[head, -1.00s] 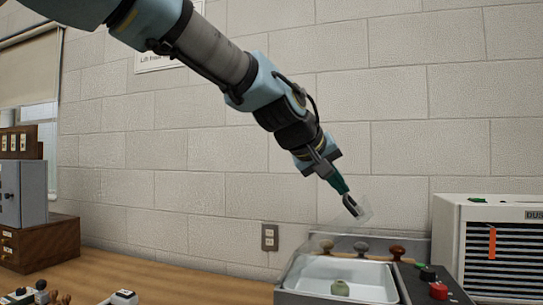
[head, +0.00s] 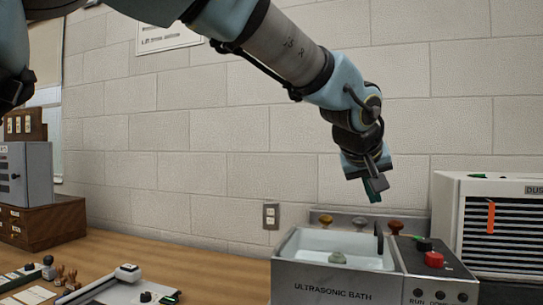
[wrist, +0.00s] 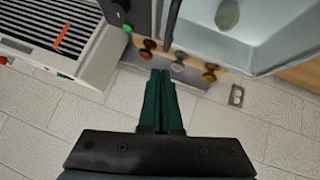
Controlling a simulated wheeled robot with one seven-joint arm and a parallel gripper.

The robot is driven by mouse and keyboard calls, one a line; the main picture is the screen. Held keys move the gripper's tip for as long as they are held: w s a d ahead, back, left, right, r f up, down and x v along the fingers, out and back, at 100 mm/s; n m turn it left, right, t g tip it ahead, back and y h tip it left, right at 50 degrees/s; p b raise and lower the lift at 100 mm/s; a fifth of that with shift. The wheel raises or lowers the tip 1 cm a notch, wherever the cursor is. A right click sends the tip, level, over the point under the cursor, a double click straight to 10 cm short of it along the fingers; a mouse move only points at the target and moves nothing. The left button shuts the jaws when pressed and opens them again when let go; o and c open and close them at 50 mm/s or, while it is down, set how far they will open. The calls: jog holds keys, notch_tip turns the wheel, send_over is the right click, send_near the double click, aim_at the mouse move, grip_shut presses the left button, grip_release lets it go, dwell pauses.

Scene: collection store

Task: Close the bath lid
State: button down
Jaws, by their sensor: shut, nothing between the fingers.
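The grey ultrasonic bath (head: 333,292) stands on the bench, with a pale green lump (head: 338,257) in its white basin. The lid is clear and its panel is hard to make out. Its dark handle (head: 379,238) stands upright at the right side of the basin, and the lid looks low over the bath; I cannot tell whether it sits fully flat. The handle also shows in the wrist view (wrist: 171,22). My gripper (head: 376,192) is shut and empty, above and apart from the handle, with its green fingers together in the wrist view (wrist: 158,75).
A slatted dust unit (head: 447,220) stands further right, and a block wall is behind.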

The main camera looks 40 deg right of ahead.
aim_at(380, 229)
jog(key=f+b, duration=0.1)
jog(key=s+f+b, duration=0.1)
jog(key=f+b, duration=0.1)
jog(key=shift+s+d+f+m+t+y, duration=0.15)
jog(key=shift+d+f+m+t+y, duration=0.15)
jog(key=shift+d+t+y, duration=0.1)
jog(key=shift+s+d+f+b, duration=0.2)
jog(key=shift+s+f+b, duration=0.15)
jog(key=shift+f+b, duration=0.7)
